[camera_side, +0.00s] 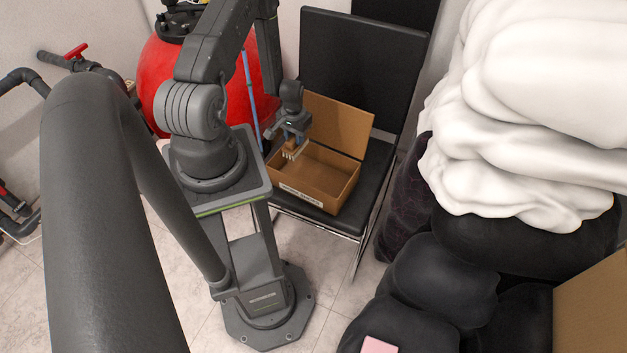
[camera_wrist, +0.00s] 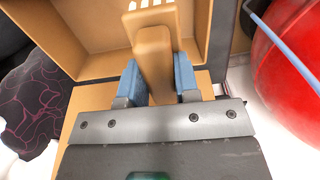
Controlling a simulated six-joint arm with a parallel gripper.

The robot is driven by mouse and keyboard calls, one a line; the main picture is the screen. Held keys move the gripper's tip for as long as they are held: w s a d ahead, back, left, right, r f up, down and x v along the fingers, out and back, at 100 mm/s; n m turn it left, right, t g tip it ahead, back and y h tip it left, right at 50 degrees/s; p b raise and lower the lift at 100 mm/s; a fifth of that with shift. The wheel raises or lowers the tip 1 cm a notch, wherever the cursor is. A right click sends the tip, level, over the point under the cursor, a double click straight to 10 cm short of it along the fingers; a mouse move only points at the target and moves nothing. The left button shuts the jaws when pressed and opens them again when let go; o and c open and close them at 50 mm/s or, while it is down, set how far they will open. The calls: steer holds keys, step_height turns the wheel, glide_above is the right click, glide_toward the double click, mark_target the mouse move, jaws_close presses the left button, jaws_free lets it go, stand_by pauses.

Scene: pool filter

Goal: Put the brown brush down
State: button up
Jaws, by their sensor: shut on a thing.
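My gripper (camera_side: 292,132) is shut on the brown brush (camera_side: 290,150), over the left part of an open cardboard box (camera_side: 341,188). In the wrist view the brush (camera_wrist: 153,55) sits between the two blue fingertips of my gripper (camera_wrist: 158,80), with its pale bristles at the top edge of the picture. In the side view the bristles point down toward the box. I cannot tell whether they touch the box floor. The box also shows in the wrist view (camera_wrist: 85,25), around the brush.
The box stands on a black chair (camera_side: 360,60) with its lid flap up at the back. A red tank (camera_side: 165,85) stands left of the chair, with a blue pole (camera_side: 249,95) beside it. Black bags (camera_side: 440,275) and a white bundle (camera_side: 545,100) fill the right.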

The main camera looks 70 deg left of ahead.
glide_above(298, 173)
step_height(298, 173, down, 12)
steer(key=shift+a, duration=0.1)
stand_by(0.4)
steer(key=shift+f, duration=0.15)
steer(key=o, duration=0.9)
steer(key=shift+o, duration=0.2)
